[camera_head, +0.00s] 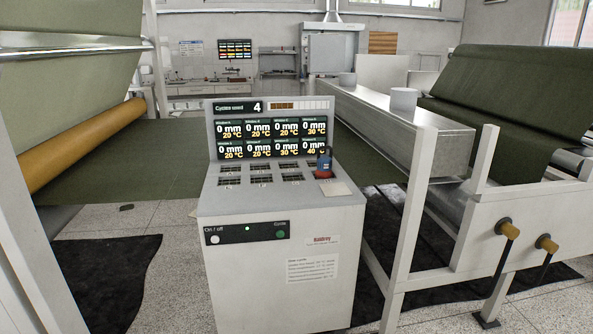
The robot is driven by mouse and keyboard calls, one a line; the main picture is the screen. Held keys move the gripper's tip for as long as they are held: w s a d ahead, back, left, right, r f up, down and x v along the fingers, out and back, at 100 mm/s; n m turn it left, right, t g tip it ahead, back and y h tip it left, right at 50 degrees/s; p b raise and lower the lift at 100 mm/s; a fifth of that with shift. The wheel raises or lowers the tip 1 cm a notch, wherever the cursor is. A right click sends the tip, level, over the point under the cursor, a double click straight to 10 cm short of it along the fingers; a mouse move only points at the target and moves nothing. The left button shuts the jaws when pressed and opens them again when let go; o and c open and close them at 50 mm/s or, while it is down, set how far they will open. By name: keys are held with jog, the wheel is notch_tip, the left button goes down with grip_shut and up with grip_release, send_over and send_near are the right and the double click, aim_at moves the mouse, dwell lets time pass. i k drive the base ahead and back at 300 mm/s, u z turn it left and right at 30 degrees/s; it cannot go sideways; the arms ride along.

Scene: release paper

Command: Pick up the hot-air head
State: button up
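A small dark blue upright piece with red at its base (324,160) stands at the back right of the top of a grey control cabinet (280,200). It looks like the hot-air head, but it is too small in the picture for me to be sure. A pale flat plate lies just in front of it. My gripper is not in view.
The cabinet has a display panel (272,130) at its back and several dark grilles on top. A white frame (410,235) with yellow-handled knobs stands close on the right. A yellow roller (80,148) with green fabric is on the left. Dark mats lie on the speckled floor.

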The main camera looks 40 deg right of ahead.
aim_at(324, 162)
jog(key=z, duration=0.35)
jog(key=k, duration=0.2)
jog(key=u, duration=2.1)
jog(key=k, duration=0.5)
jog(key=z, duration=0.6)
jog(key=k, duration=0.8)
jog(key=z, duration=0.85)
jog(key=i, duration=1.4)
jog(key=u, duration=0.05)
